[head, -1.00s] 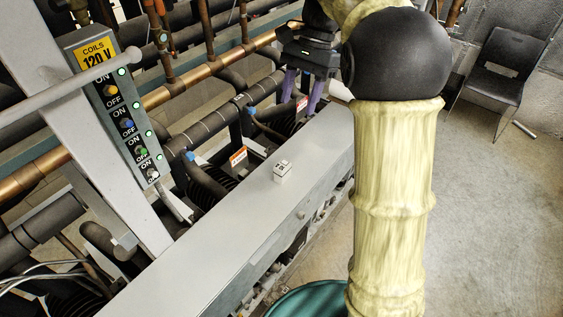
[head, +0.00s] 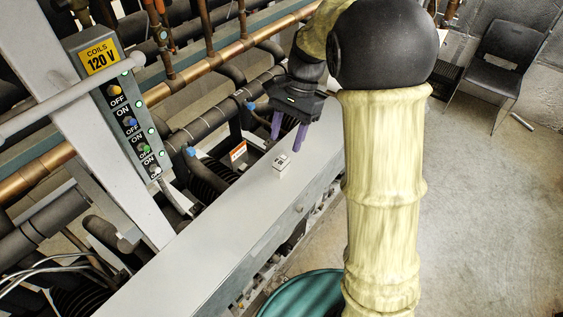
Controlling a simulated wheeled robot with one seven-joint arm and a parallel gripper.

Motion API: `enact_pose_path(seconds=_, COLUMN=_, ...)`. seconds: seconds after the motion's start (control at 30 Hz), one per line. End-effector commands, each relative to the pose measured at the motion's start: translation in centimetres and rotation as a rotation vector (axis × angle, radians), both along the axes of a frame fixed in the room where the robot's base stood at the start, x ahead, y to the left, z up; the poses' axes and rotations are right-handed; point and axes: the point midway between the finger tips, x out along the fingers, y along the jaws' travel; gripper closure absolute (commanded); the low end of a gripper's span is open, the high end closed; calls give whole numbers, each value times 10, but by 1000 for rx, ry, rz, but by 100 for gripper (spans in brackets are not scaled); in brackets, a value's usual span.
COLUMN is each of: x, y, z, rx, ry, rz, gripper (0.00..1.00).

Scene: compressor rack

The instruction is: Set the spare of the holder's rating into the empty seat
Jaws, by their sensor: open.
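A small white block (head: 282,166) with dark marks on its top stands on the grey beam (head: 215,222). The marks are too small to read. My gripper (head: 286,143) has two purple fingers pointing down, apart and empty. It hangs just above and behind the block in the picture, not visibly touching it. A yellow sign reading "COILS 120 V" (head: 100,58) tops a grey switch panel (head: 131,128) at the left. The panel carries several coloured knobs with ON and OFF labels and lit green lamps. I cannot make out an empty seat.
Copper and black pipes (head: 190,72) run behind the beam. A grey post and rail (head: 60,95) stand at the left. A teal drum (head: 300,290) is below, in front of the beam. A black chair (head: 502,62) stands on open floor at the right.

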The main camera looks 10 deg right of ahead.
Motion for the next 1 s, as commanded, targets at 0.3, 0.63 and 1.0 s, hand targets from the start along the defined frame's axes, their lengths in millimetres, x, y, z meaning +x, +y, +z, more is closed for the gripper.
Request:
enact_pose_path(seconds=0.3, x=-6, y=6, z=-20, rx=1, ry=-1, rz=0, gripper=51)
enact_pose_path(seconds=0.63, x=-9, y=7, z=-27, rx=1, ry=3, rz=1, gripper=51)
enact_pose_path(seconds=1.0, x=-22, y=16, z=-68, rx=1, ry=2, rz=0, gripper=51)
